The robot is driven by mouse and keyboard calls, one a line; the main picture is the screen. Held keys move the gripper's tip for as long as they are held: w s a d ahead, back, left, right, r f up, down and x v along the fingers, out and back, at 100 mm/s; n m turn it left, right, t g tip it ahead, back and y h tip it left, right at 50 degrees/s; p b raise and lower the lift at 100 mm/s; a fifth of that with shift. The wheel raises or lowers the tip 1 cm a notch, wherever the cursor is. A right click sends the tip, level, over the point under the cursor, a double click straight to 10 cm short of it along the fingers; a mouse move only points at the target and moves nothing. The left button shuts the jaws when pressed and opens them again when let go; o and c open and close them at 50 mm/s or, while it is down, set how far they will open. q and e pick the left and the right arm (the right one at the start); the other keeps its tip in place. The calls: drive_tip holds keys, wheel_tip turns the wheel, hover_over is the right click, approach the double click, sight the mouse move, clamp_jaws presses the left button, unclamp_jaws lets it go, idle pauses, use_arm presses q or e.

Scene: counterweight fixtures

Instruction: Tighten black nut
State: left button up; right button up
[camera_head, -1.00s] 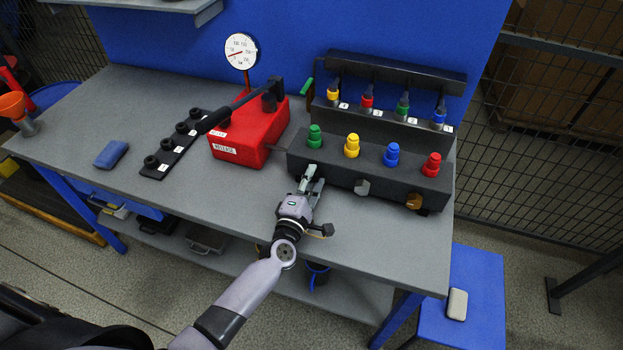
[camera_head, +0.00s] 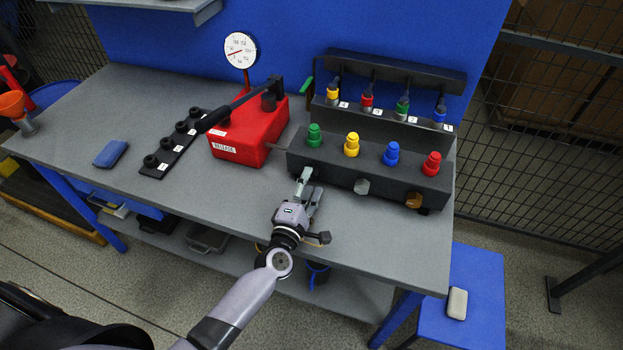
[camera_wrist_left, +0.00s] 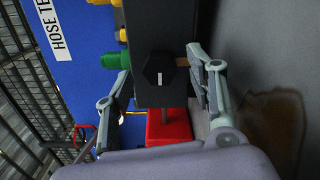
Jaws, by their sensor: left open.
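The black hex nut (camera_wrist_left: 158,75) with a small white mark sits on the end face of the dark block in the left wrist view. In the head view my gripper's fingers hide it. My left gripper (camera_head: 310,186) is open and empty at the front left of the dark fixture block (camera_head: 336,172). In the wrist view its two fingers (camera_wrist_left: 158,88) stand apart on either side of the nut's line; I cannot tell whether they reach it. A silver hex nut (camera_head: 362,187) and a brass nut (camera_head: 413,201) are further right on the block's front. My right gripper is not seen.
Green (camera_head: 314,136), yellow (camera_head: 351,146), blue (camera_head: 392,154) and red (camera_head: 432,164) fittings stand on the block. A red pump box (camera_head: 238,140) with a black lever and gauge (camera_head: 240,50) is behind left. The grey bench front is clear.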

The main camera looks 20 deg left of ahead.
use_arm(q)
drive_tip(key=s, duration=1)
drive_tip(key=shift+a, duration=0.15)
drive_tip(key=shift+w, duration=0.1)
